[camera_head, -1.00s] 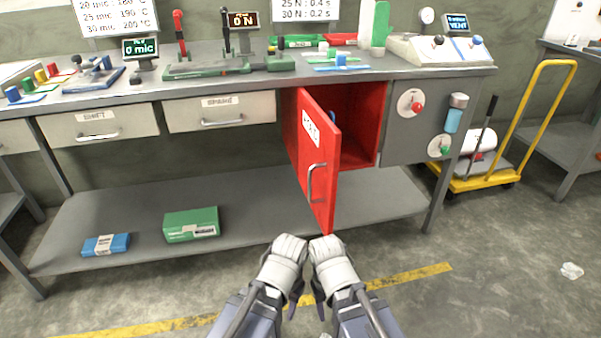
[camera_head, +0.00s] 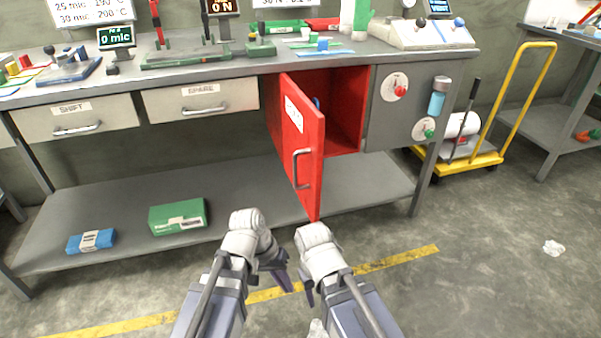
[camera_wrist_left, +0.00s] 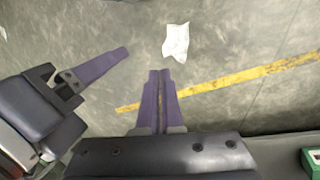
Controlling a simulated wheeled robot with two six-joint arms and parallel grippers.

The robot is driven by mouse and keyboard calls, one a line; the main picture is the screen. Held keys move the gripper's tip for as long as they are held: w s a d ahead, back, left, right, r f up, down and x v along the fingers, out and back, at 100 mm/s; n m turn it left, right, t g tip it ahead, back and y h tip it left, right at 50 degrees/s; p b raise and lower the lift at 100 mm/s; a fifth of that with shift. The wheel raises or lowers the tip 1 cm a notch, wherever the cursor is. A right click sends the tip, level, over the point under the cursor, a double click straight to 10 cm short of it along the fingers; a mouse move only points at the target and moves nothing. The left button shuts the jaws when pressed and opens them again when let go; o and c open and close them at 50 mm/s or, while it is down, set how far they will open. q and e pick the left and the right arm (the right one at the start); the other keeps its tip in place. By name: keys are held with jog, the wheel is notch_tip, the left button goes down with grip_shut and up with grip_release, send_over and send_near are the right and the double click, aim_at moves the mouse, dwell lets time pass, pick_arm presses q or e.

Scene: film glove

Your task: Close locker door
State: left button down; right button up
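The red locker door (camera_head: 310,140) stands ajar in the head view, swung out toward me from the red locker (camera_head: 348,112) under the bench. Its metal handle (camera_head: 297,168) is on the outer face. My left gripper (camera_head: 284,279) is in front of and below the door, apart from it; its purple fingers lie together and empty in the left wrist view (camera_wrist_left: 160,100). My right gripper (camera_head: 308,292) is beside it, also below the door and touching nothing visible. One purple finger of it shows in the wrist view; its opening cannot be told.
The bench (camera_head: 160,75) has drawers left of the locker and a grey control panel (camera_head: 405,110) right of it. A green box (camera_head: 178,217) and blue box (camera_head: 91,241) lie on the lower shelf. A yellow trolley (camera_head: 470,162) stands right. Floor before the bench is mostly clear.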

pick_arm(q)
jog(key=w+r+n+t+h, duration=0.2)
jog(key=w+r+n+h, duration=0.1)
jog(key=w+r+h, duration=0.45)
jog(key=n+t+h, duration=0.3)
jog(key=t+h, duration=0.2)
jog(key=h, duration=0.1)
send_near(314, 175)
jog(key=x, duration=0.6)
jog(key=shift+w+d, duration=0.3)
jog(key=shift+d, duration=0.05)
jog(key=shift+d, duration=0.1)
